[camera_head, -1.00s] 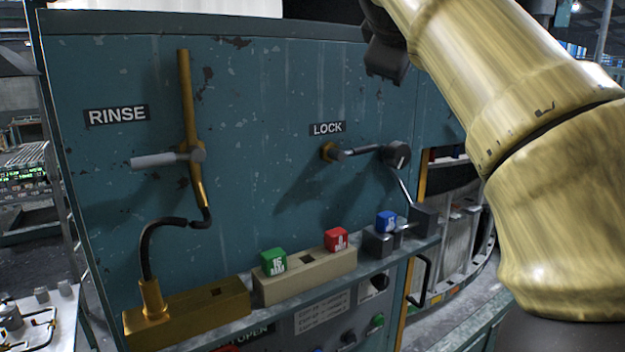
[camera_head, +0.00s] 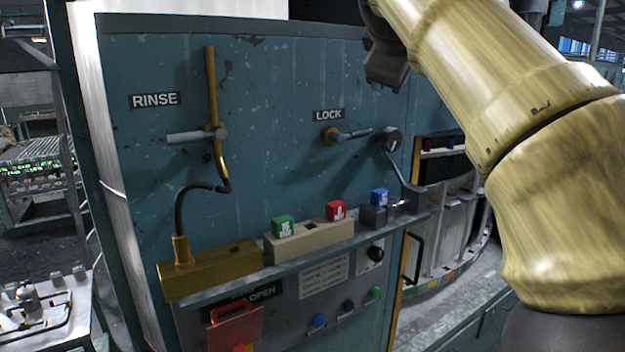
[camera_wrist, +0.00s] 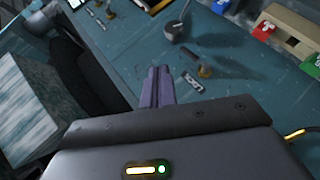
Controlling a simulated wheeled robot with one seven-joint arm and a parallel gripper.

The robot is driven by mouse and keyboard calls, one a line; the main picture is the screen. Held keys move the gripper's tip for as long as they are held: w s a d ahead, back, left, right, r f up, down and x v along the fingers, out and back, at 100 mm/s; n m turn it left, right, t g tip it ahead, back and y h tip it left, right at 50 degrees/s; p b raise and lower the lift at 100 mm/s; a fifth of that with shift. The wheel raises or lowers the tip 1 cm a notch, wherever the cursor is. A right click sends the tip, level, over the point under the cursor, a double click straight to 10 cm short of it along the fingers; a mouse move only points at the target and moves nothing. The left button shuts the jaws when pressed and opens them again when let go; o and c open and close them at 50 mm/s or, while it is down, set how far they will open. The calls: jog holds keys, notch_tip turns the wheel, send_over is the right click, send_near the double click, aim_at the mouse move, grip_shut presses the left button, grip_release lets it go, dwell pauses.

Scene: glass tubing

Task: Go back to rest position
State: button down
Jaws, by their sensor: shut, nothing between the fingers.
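My gripper (camera_wrist: 157,88) shows in the wrist view with its two fingers together and nothing between them. It points toward the teal panel (camera_wrist: 130,55) and touches nothing that I can see. In the head view my yellow arm reaches up across the right side. The dark end of it (camera_head: 385,62) is at the top, in front of the panel, and the fingertips cannot be made out there.
The teal panel bears a RINSE lever (camera_head: 196,135), a LOCK lever (camera_head: 350,135) and a ledge with green (camera_head: 283,227), red (camera_head: 336,211) and blue (camera_head: 379,197) blocks. Below are a red handle (camera_head: 235,322) and knobs. A cluttered metal table (camera_head: 40,305) stands at lower left.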

jog(key=w+f+m+g+y+b, duration=0.3)
jog(key=f+g+b, duration=0.2)
jog(key=f, duration=3)
jog(key=s+f+m+g+b, duration=0.1)
jog(key=s+f+m, duration=0.1)
jog(key=s+f, duration=0.4)
jog(key=s+d+f+m+g+b, duration=0.1)
jog(key=s+f, duration=0.5)
jog(key=f, duration=0.8)
jog(key=s+d+f+m+g+y+b, duration=0.1)
jog(key=s+f+m+g+b, duration=0.1)
jog(key=s+f, duration=0.5)
notch_tip(320, 180, down, 4)
jog(key=shift+m+b, duration=0.6)
jog(key=shift+m, duration=0.6)
